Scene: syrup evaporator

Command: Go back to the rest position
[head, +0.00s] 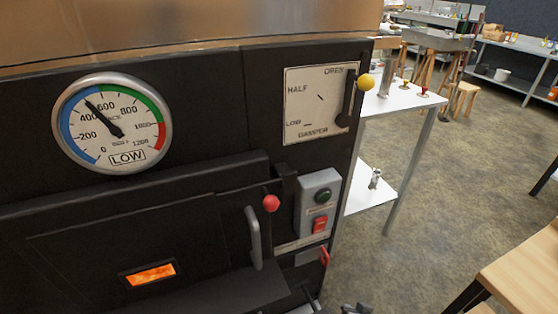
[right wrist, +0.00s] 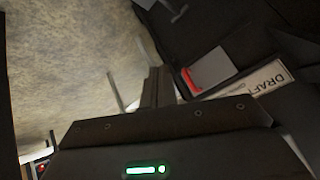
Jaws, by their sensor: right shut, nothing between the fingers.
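My right gripper (right wrist: 155,86) shows in the right wrist view, its dark fingers together with nothing between them. It points past the lower right edge of the black evaporator front, apart from the red switch (right wrist: 190,82) and the plate marked DRAFT (right wrist: 268,80). In the head view, small grey metal parts show at the bottom edge; I cannot tell whether they are my gripper. My left gripper is not in view. The evaporator front (head: 215,75) carries a round gauge (head: 112,122) reading LOW, and a damper plate (head: 310,125) with a yellow-knobbed lever (head: 366,82) near OPEN.
A firebox door with a glowing window (head: 149,273), a red-knobbed lever (head: 271,203) and a grey handle (head: 253,235) are on the front. A switch box (head: 319,200) has green and red buttons. A white shelf (head: 408,98) stands behind. A wooden table (head: 525,270) is lower right; floor between is clear.

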